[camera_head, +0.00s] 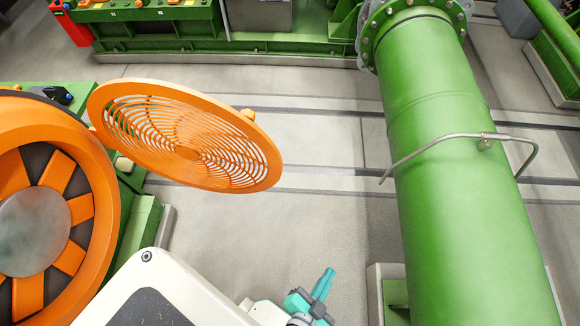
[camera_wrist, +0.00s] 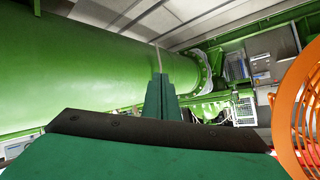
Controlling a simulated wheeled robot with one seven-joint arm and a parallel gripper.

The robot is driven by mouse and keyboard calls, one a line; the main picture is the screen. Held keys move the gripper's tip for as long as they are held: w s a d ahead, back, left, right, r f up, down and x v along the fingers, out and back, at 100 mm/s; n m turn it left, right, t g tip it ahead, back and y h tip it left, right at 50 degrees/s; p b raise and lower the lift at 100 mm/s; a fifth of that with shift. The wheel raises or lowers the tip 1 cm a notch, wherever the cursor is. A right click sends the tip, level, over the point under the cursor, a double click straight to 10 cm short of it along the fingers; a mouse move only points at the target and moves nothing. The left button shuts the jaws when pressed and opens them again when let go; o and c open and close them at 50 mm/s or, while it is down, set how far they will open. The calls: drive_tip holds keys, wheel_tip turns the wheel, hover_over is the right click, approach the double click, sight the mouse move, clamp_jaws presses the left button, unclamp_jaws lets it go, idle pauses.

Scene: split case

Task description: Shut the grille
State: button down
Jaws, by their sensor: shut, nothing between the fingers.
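The orange round grille (camera_head: 187,136) stands swung open to the right of the orange fan housing (camera_head: 98,215) in the head view. Its spiral slats face up and toward me, and its left edge is near the housing's upper right. Part of the grille also shows at the right edge of the wrist view (camera_wrist: 296,115). My gripper (camera_head: 326,283) is shut and empty, below and to the right of the grille and apart from it. In the wrist view its teal fingers (camera_wrist: 160,100) are together. The grille's hinge is mostly hidden.
A large green pipe (camera_head: 440,150) with a thin bent metal rod (camera_head: 450,138) runs down the right side. Green machinery (camera_head: 160,25) stands along the back. The grey floor (camera_head: 330,220) between grille and pipe is clear.

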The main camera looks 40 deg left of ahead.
drive_tip(key=w+a+f+m+g+y, duration=0.2)
drive_tip(key=w+a+f+g+y, duration=0.2)
drive_tip(key=w+a+f+y, duration=0.5)
drive_tip(key=w+a+r+n+g+y, duration=0.2)
drive_tip(key=w+r+g+y, duration=0.1)
drive_tip(key=r, duration=0.4)
drive_tip(key=w+a+r+n+g+y, duration=0.2)
drive_tip(key=r+n+g+y, duration=0.15)
drive_tip(key=r, duration=0.35)
drive_tip(key=w+a+r+n+g+y, duration=0.2)
drive_tip(key=w+r+g, duration=0.15)
drive_tip(key=r, duration=0.35)
drive_tip(key=s+a, duration=0.1)
drive_tip(key=a, duration=0.8)
drive_tip(key=shift+s+a+r, duration=0.15)
drive_tip(key=shift+a+r, duration=0.05)
drive_tip(key=shift+m, duration=0.25)
